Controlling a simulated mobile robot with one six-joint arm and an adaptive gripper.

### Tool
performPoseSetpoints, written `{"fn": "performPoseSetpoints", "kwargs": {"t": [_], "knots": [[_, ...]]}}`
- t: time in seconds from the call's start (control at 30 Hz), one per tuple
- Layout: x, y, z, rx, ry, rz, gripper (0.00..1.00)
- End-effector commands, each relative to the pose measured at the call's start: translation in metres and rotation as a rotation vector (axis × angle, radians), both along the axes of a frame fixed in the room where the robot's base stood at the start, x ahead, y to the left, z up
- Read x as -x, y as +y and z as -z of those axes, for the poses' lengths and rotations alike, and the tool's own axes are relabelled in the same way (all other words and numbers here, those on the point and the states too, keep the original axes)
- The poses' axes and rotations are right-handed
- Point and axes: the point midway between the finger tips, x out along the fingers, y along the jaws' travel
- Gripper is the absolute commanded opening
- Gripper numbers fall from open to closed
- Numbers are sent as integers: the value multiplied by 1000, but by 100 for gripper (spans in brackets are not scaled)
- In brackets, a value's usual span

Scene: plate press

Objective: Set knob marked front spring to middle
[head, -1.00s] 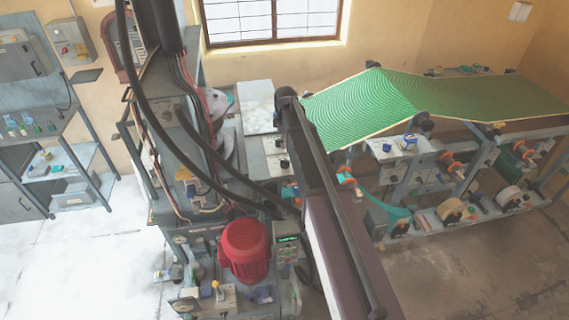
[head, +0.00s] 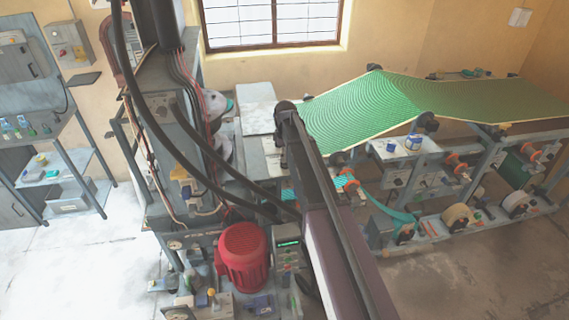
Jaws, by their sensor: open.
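My arm crosses the middle of the view, from the bottom right up to a dark joint beside the pale panel. I cannot make out my gripper; it seems hidden behind or below the arm.
The green web (head: 362,108) slopes over the frame at right. A red motor (head: 242,255) stands low in front, with a control box (head: 288,245) beside it. Thick black cables hang at left. A shelf rack (head: 60,170) stands far left. Bare floor lies at lower left and right.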

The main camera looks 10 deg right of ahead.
Motion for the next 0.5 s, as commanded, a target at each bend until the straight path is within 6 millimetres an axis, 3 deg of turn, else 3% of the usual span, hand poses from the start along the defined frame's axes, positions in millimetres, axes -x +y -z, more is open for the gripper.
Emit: {"fn": "performPoseSetpoints", "kwargs": {"t": [0.2,0.5], "knots": [[0,0,16,0,0,0,53],[0,0,20,0,0,0,53]]}}
